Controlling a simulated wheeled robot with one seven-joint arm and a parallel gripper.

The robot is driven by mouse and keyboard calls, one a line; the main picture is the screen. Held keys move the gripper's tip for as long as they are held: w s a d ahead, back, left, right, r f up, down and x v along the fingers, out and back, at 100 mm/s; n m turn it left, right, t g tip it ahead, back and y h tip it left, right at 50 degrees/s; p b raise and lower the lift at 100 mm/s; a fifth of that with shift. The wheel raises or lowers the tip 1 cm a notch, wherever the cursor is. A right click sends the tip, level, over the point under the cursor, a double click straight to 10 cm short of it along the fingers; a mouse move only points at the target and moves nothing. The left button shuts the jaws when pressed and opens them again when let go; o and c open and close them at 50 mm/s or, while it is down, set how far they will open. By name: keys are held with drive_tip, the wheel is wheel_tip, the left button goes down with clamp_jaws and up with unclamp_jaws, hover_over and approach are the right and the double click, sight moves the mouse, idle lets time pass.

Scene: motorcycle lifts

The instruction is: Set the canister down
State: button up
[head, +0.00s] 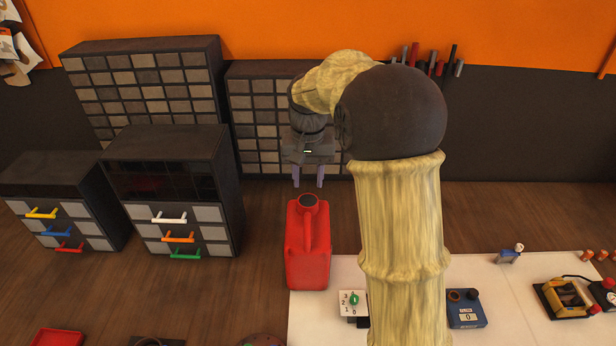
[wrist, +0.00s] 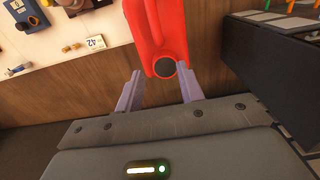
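The red canister (head: 307,262) stands upright near the left edge of the white surface, its dark round cap and moulded handle facing up. In the wrist view the canister (wrist: 158,30) shows beyond the fingertips, with its dark cap near their line. My gripper (head: 308,184) is above and behind the canister, fingers pointing down. Its two pale purple fingers are spread apart, and it also shows in the wrist view (wrist: 160,72). No hold on the canister is visible. The canister's underside is hidden.
Dark drawer cabinets (head: 172,190) stand left. A red tray (head: 58,338) lies at bottom left. My arm hides part of the centre.

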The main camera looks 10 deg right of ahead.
drive_tip(key=shift+s, duration=0.1)
drive_tip(key=s+d+f+n+t, duration=0.1)
drive_tip(key=s+f, duration=0.3)
drive_tip(key=s, duration=0.5)
drive_tip(key=s+d+f+n+t, duration=0.1)
drive_tip(key=s+d+f, duration=0.2)
drive_tip(key=s, duration=0.7)
drive_tip(key=shift+s+d+f+t, duration=0.15)
drive_tip(key=shift+s+f+t, duration=0.05)
drive_tip(key=shift+f+t, duration=0.15)
drive_tip(key=shift+o, duration=0.5)
drive_tip(key=shift+w, duration=0.1)
